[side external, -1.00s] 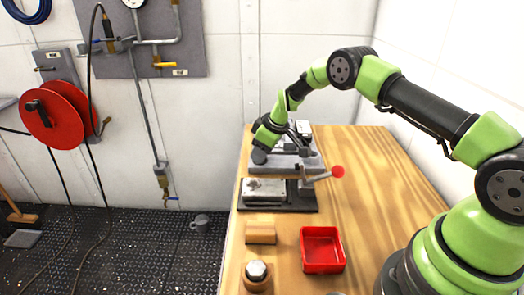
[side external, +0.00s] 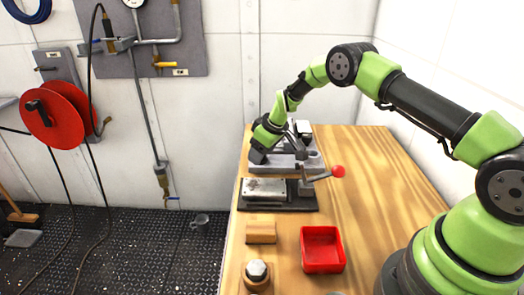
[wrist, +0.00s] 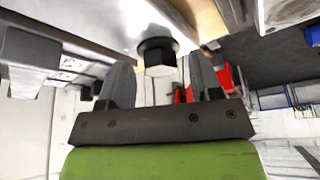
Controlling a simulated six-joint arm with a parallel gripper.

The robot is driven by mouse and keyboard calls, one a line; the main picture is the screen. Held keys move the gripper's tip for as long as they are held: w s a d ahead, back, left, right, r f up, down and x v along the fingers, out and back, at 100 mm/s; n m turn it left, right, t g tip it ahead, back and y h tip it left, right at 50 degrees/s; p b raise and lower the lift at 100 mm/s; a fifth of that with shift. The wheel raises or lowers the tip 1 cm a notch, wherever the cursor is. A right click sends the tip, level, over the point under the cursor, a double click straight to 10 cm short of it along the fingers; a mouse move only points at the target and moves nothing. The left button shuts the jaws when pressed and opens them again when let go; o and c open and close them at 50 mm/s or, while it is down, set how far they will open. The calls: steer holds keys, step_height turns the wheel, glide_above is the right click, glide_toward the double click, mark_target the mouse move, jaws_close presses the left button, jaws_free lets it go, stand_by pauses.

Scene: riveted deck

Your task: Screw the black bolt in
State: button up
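The black bolt shows in the wrist view as a dark hex head (wrist: 157,53) with a pale, bright underside, against a shiny metal surface. My gripper (wrist: 160,62) has its two dark fingers spread apart, one on each side of the bolt head. Gaps show between the head and both fingers, and nothing is held. In the side view my gripper end (side external: 257,156) is low at the left end of a grey metal fixture (side external: 300,163) at the back of the bench. The bolt and fingertips cannot be made out there.
In front of the fixture is a clamp with a red knob (side external: 338,171) and a metal block (side external: 264,189) on a black base. Nearer stand a wooden block (side external: 261,232), a red tray (side external: 322,262) and a hex-topped piece (side external: 257,272). The bench's right side is clear.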

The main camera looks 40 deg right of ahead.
steer(key=v, duration=1)
steer(key=w+f+n, duration=0.1)
steer(key=f+n, duration=0.1)
steer(key=f, duration=0.1)
steer(key=w+f+n+y, duration=0.1)
steer(key=f+n, duration=0.1)
steer(key=f, duration=0.1)
steer(key=w+f+n+y, duration=0.1)
steer(key=f+n, duration=0.1)
steer(key=f, duration=0.1)
steer(key=shift+w+a+f+g, duration=0.2)
steer(key=shift+w+a+g, duration=0.15)
steer(key=shift+g, duration=0.05)
stand_by(0.4)
steer(key=c, duration=0.9)
